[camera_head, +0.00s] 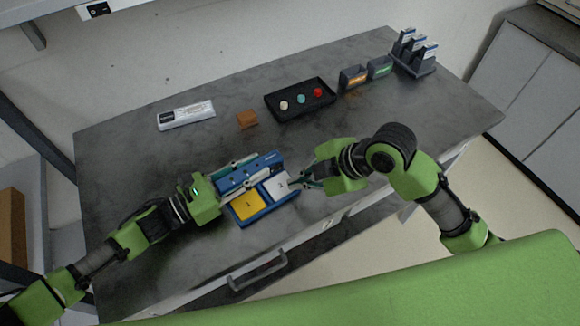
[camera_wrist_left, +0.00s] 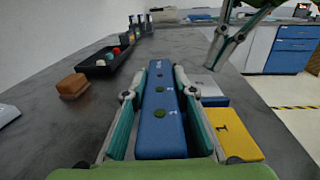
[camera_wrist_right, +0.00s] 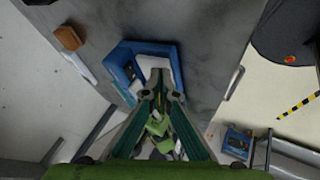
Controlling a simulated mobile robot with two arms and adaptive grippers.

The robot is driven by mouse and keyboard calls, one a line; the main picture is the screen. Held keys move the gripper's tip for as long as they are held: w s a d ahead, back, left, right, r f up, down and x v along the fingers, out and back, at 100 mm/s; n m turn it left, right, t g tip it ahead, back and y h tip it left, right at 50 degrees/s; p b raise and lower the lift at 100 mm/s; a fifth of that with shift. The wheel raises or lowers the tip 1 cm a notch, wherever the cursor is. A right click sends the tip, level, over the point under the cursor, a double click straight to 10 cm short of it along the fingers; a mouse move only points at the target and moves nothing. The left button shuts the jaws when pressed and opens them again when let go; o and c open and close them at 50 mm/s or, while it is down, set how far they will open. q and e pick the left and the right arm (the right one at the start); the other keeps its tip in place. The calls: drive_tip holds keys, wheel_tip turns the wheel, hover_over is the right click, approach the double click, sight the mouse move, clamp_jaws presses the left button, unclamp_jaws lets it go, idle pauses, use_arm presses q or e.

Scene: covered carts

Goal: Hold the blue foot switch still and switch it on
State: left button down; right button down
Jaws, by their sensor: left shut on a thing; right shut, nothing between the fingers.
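The blue foot switch (camera_head: 240,219) lies on the grey table, with a yellow pedal (camera_head: 247,206) marked 1 and a white pedal (camera_head: 276,186) to its right. Its raised blue rear block shows two green round marks in the left wrist view (camera_wrist_left: 160,135). My left gripper (camera_head: 254,168) is shut on this block, one finger along each long side. My right gripper (camera_head: 303,183) is shut and empty beside the white pedal's right end. In the right wrist view its fingertips (camera_wrist_right: 159,88) overlap the white pedal's edge; I cannot tell whether they touch.
A brown block (camera_head: 247,119) and a white labelled case (camera_head: 186,115) lie behind the switch. A black tray (camera_head: 272,113) holds three round caps. Two small bins and a card rack (camera_head: 414,67) stand at the back right. The table's right side is clear.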

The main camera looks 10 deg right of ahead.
sight(281, 168)
drive_tip(key=w, duration=0.2)
drive_tip(key=w+a, duration=0.1)
drive_tip(key=shift+w, duration=0.4)
drive_tip(key=shift+w, duration=0.15)
use_arm(q)
drive_tip(key=shift+r, duration=0.1)
use_arm(e)
drive_tip(key=shift+w, duration=0.55)
drive_tip(key=shift+s+a, duration=0.1)
drive_tip(key=shift+a, duration=0.05)
use_arm(q)
drive_tip(key=shift+d, duration=0.1)
use_arm(e)
drive_tip(key=shift+s, duration=0.1)
drive_tip(key=shift+s+a, duration=0.45)
drive_tip(key=shift+s, duration=0.1)
drive_tip(key=shift+s, duration=0.1)
